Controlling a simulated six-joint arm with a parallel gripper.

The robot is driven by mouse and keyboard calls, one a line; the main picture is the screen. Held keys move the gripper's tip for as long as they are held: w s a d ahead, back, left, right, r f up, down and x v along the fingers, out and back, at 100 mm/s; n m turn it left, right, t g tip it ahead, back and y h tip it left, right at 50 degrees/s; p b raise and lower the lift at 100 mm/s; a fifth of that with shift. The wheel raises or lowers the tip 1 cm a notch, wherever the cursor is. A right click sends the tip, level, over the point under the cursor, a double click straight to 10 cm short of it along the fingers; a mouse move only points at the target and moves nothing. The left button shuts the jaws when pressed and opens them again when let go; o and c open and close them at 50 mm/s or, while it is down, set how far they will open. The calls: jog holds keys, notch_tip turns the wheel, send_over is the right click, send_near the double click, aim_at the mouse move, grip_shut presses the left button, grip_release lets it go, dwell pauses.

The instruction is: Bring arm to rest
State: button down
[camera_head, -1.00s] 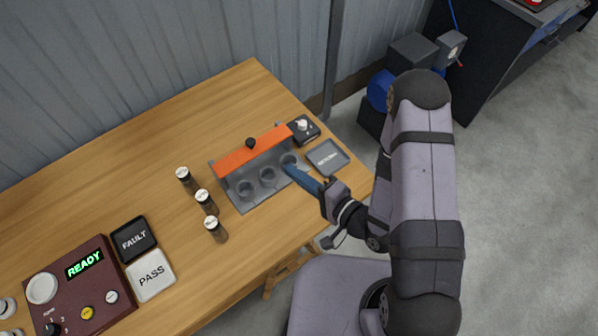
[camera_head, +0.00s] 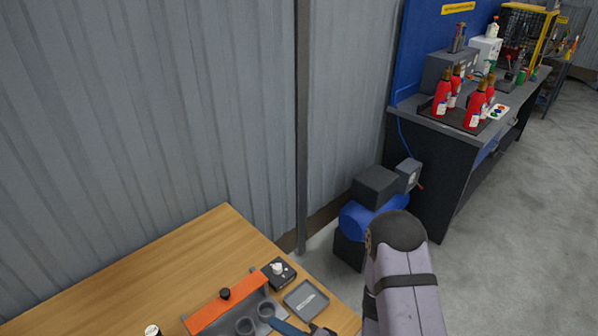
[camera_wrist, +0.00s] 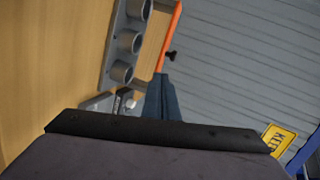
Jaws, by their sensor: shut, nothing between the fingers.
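My gripper (camera_head: 288,326) shows at the bottom edge of the head view, its blue fingers at the right end of the grey rack (camera_head: 240,316), by the right-hand cup. The wrist view shows the blue fingers (camera_wrist: 162,98) together, with nothing held between them. The rack has round cups (camera_wrist: 130,42) and an orange bar (camera_head: 226,302) with a black knob along its back. Whether the fingers touch the rack I cannot tell. My wrist is mostly cut off below the head view.
A grey tray (camera_head: 306,300) and a black box with a white knob (camera_head: 279,272) sit right of the rack. A capped vial (camera_head: 152,331) shows at the bottom. A metal post (camera_head: 302,130) stands behind the table.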

jog(key=w+d+n+g+h, duration=0.25)
jog(key=d+h, duration=0.25)
jog(key=d, duration=0.3)
jog(key=w+d+n+g+h, duration=0.1)
jog(key=w+d+n+h, duration=0.15)
jog(key=d+h, duration=0.45)
jog(key=s+d+r+g, duration=0.2)
jog(key=s+r, duration=0.2)
jog(key=s, duration=0.3)
jog(key=s+d+r+g, duration=0.3)
jog(key=s+r, duration=0.1)
jog(key=s, duration=0.3)
jog(key=shift+r+n, duration=0.2)
jog(key=shift+n, duration=0.2)
